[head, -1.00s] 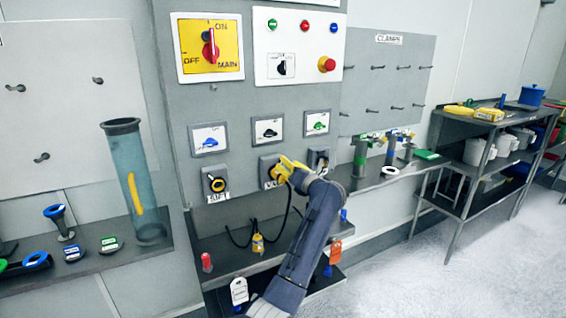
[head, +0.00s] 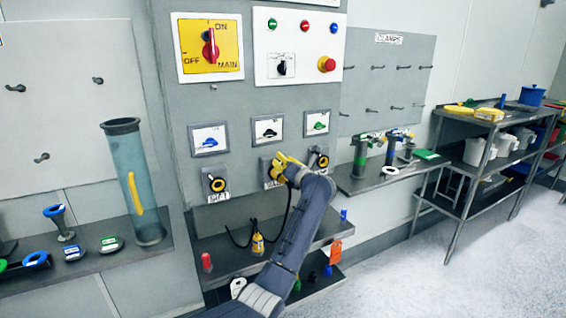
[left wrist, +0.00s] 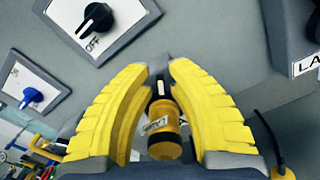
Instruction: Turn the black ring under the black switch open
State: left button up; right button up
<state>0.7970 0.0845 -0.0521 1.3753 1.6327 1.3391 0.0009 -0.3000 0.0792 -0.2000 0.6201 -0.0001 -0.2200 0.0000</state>
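The black switch (head: 268,129) sits in a grey frame in the middle of the panel. In the left wrist view it (left wrist: 97,19) is at the upper left, with OFF printed beside it. Below it is the middle station (head: 266,176), where the black ring is mostly covered by my left gripper (head: 276,163). In the left wrist view my yellow fingers (left wrist: 163,66) are apart. A yellow cylinder (left wrist: 164,142) with a white label and a dark top appears between them. I cannot tell whether the fingers touch it or the ring. My right gripper is not in view.
Other ring stations flank it at left (head: 216,184) and right (head: 319,159). The blue switch (head: 208,138) and green switch (head: 317,122) are above them. A yellow corded object (head: 258,244) is below. A tall clear tube (head: 132,180) stands on the left shelf.

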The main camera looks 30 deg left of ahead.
aim_at(267, 161)
pick_arm(q)
grip_shut()
jog(key=shift+r, duration=0.1)
jog(key=n, duration=0.1)
jog(key=s+n, duration=0.1)
jog(key=shift+a+r+n, duration=0.15)
jog(key=shift+a+n, duration=0.15)
jog(key=shift+n, duration=0.1)
jog(key=n, duration=0.1)
jog(key=s+a+n, duration=0.1)
jog(key=n, duration=0.1)
jog(key=shift+s+r+n, duration=0.15)
jog(key=shift+n, duration=0.15)
jog(key=n, duration=0.2)
jog(key=s+a+n, duration=0.1)
jog(key=shift+s+n, duration=0.2)
jog(key=shift+n, duration=0.2)
jog(key=shift+s+a+f+n, duration=0.15)
jog(key=shift+s+f+n, duration=0.2)
jog(key=shift+n, duration=0.55)
